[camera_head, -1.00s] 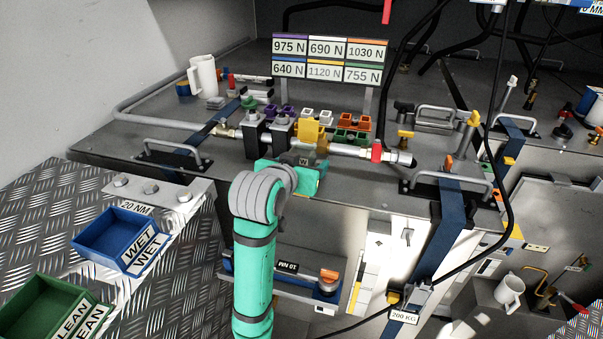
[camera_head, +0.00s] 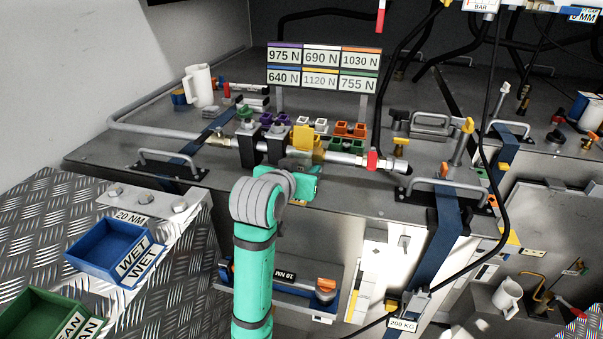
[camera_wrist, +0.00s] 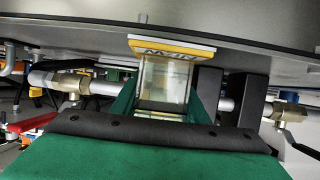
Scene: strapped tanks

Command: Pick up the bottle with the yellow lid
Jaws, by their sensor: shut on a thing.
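The bottle (camera_wrist: 165,80) shows in the wrist view as a clear, squarish body with a yellow-edged lid (camera_wrist: 172,47) and dark lettering. It sits between the two green fingers of my gripper (camera_wrist: 163,100), which is shut on it. In the head view my gripper (camera_head: 292,182) is at the counter's front edge, just in front of the pipe, and its fingers face away.
The metal pipe (camera_head: 340,158) with dark clamps (camera_head: 246,150) runs behind my gripper. The force sign (camera_head: 322,66) stands behind it. Grey handles (camera_head: 447,186) and a blue strap (camera_head: 440,235) are to the right. A blue tray (camera_head: 105,235) is at left. A white mug (camera_head: 200,83) stands at back left.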

